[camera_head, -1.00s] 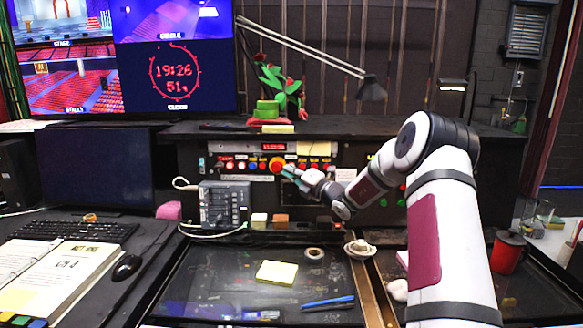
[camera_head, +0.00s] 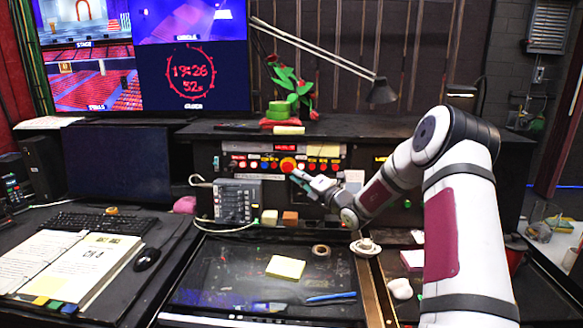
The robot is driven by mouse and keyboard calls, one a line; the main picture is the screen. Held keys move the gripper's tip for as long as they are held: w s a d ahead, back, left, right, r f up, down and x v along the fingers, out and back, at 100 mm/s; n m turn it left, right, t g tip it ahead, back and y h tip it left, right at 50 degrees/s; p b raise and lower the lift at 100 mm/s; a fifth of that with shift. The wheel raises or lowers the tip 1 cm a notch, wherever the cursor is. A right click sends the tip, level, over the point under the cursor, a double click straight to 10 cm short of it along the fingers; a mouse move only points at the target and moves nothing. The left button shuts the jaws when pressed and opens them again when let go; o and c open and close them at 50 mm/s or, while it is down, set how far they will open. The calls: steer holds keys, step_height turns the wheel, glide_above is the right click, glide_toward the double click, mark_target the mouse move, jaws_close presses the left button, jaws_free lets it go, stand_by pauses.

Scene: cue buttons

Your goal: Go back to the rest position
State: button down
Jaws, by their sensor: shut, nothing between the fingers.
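The cue button panel (camera_head: 262,163) stands at the back of the desk, with a row of small coloured buttons and one larger red-orange button (camera_head: 287,164). My gripper (camera_head: 297,176) is just below and to the right of the large button, in front of the panel. It looks shut and holds nothing. I cannot tell whether it touches the panel.
A grey mixer box (camera_head: 237,201) stands left of my gripper, below the panel. Yellow notes (camera_head: 285,267), a tape roll (camera_head: 321,250) and a blue pen (camera_head: 331,296) lie on the dark desktop. A desk lamp (camera_head: 381,91) hangs above. A red mug (camera_head: 515,252) stands partly behind my arm.

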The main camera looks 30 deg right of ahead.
steer(key=s+a+r+n+g+y, duration=0.2)
steer(key=a+r+n+y, duration=0.1)
steer(key=a+n, duration=0.4)
steer(key=s+a+r+n+g+y, duration=0.25)
steer(key=a+n, duration=0.25)
steer(key=a, duration=0.5)
steer(key=s+a+r+n+g+y, duration=0.25)
steer(key=s+a+n+g, duration=0.45)
steer(key=s+a+n, duration=0.6)
steer(key=s+a+n+g+h, duration=0.2)
steer(key=s+n+h, duration=0.1)
steer(key=s+n, duration=0.4)
steer(key=s+a+n+g+h, duration=0.2)
steer(key=s+n, duration=0.2)
steer(key=s, duration=0.6)
steer(key=s+d+n+h, duration=0.3)
steer(key=s+d+n, duration=0.1)
steer(key=s+n, duration=0.1)
steer(key=s+d+f+n+t+h, duration=0.1)
steer(key=s+d+n+h, duration=0.2)
steer(key=s+n, duration=0.3)
steer(key=shift+s+d+f, duration=0.25)
steer(key=shift+s+d, duration=0.45)
steer(key=shift+s, duration=0.2)
